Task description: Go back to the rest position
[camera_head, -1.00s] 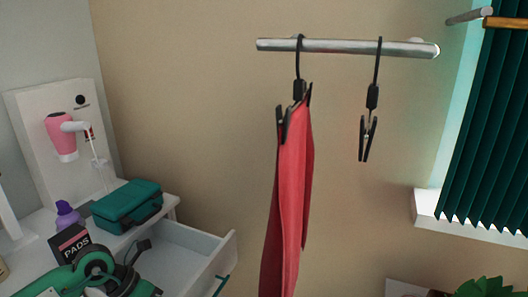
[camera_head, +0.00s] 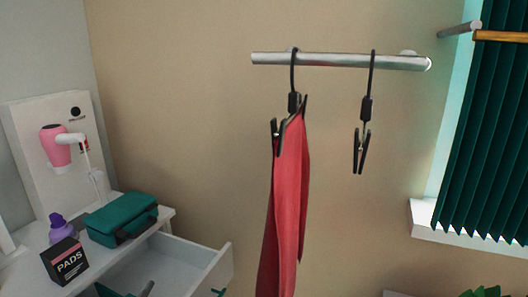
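A red cloth (camera_head: 287,205) hangs from a black clip hanger (camera_head: 294,103) on the metal rail (camera_head: 340,61). A second black clip hanger (camera_head: 364,135) hangs empty to its right. Neither gripper can be made out in the head view. A small teal and grey piece shows at the bottom edge, over or in the open drawer; I cannot tell whether it is part of my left arm.
An open white drawer (camera_head: 205,268) juts out at lower left. Above it, the white counter holds a teal case (camera_head: 122,219), a black PADS box (camera_head: 65,261) and a purple bottle (camera_head: 61,229). A pink hair dryer (camera_head: 56,146) and a teal blind (camera_head: 492,150) flank the wall.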

